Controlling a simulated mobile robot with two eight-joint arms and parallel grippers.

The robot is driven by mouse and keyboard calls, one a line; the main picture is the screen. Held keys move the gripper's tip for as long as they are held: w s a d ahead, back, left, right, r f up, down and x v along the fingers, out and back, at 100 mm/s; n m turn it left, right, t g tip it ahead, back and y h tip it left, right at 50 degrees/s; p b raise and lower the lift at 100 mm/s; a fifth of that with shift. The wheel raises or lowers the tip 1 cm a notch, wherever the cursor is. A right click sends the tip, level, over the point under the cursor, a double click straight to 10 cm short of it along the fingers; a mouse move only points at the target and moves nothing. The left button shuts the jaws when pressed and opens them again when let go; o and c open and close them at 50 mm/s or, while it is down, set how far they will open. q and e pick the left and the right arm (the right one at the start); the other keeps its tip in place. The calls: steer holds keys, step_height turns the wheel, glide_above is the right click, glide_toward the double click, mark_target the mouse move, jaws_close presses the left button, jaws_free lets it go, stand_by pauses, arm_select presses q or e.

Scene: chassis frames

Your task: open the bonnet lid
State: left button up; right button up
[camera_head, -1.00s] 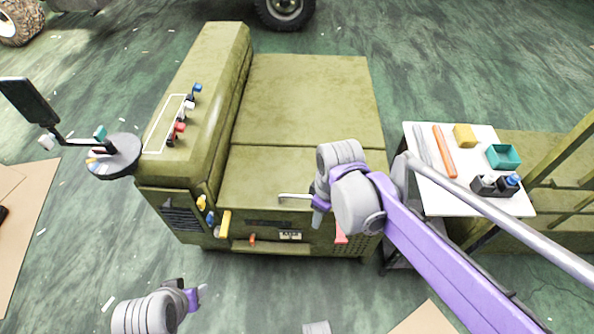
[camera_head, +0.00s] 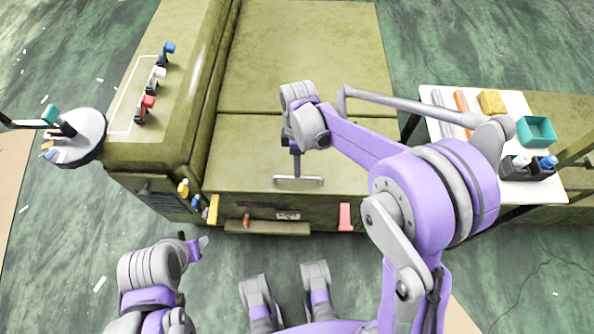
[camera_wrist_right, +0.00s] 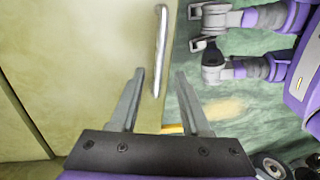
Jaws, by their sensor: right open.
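The bonnet lid (camera_head: 310,145) is the flat olive panel on the front part of the chassis block, lying flush and closed. A silver bar handle (camera_head: 298,181) sits near its front edge. My right gripper (camera_head: 295,160) is just behind and above the handle, pointing down, open and empty. In the right wrist view the lid (camera_wrist_right: 95,60) fills the left side, and the handle (camera_wrist_right: 160,45) runs between the open fingers (camera_wrist_right: 160,75); contact cannot be told. My left gripper (camera_head: 203,245) is in front of the block, low at the left; its jaws are too small to read.
Yellow (camera_head: 213,208) and red (camera_head: 345,216) parts stick out along the front face. A raised ledge with coloured levers (camera_head: 155,80) stands left of the lid. A white side table (camera_head: 515,105) with a teal box (camera_head: 537,131) and small items is at right.

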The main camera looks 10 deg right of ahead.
steer(key=shift+s+a+f+b, duration=0.1)
steer(key=shift+s+f+b, duration=0.1)
steer(key=shift+f, duration=0.85)
steer(key=shift+s+f+b, duration=0.1)
steer(key=shift+s+f, duration=0.05)
steer(key=shift+f, duration=0.9)
jaws_close()
